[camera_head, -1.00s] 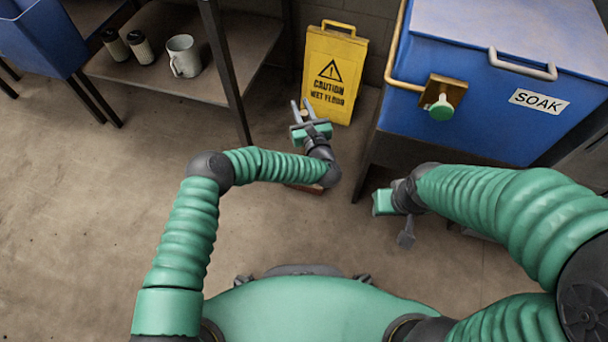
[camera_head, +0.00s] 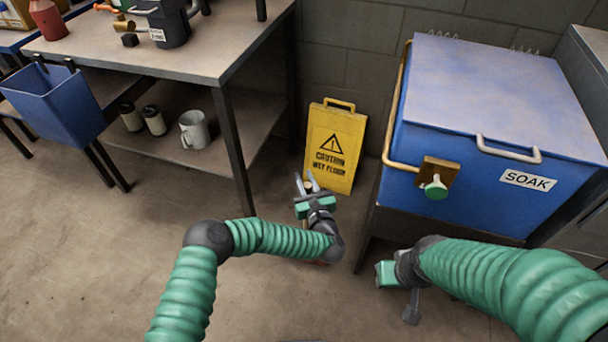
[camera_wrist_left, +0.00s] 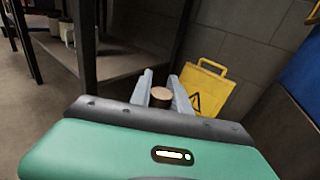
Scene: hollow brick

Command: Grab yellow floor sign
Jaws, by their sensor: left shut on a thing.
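The yellow floor sign (camera_head: 334,148) stands folded and upright near the wall, between the metal table and the blue soak tank. It has a black warning triangle and a handle slot on top. It also shows in the left wrist view (camera_wrist_left: 205,88), beyond the fingers. My left gripper (camera_head: 308,184) is in front of the sign's lower left side. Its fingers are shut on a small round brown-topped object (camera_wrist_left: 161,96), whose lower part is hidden. The sign is not between the fingers. My right gripper (camera_head: 411,300) hangs low before the tank, its fingers mostly hidden by its arm.
The blue tank (camera_head: 480,185) with a green knob stands to the right. The metal table (camera_head: 200,48) is to the left, with a mug (camera_head: 194,130) and two jars on its lower shelf. A blue bin (camera_head: 55,105) hangs far left. A reddish object lies partly hidden under my left wrist.

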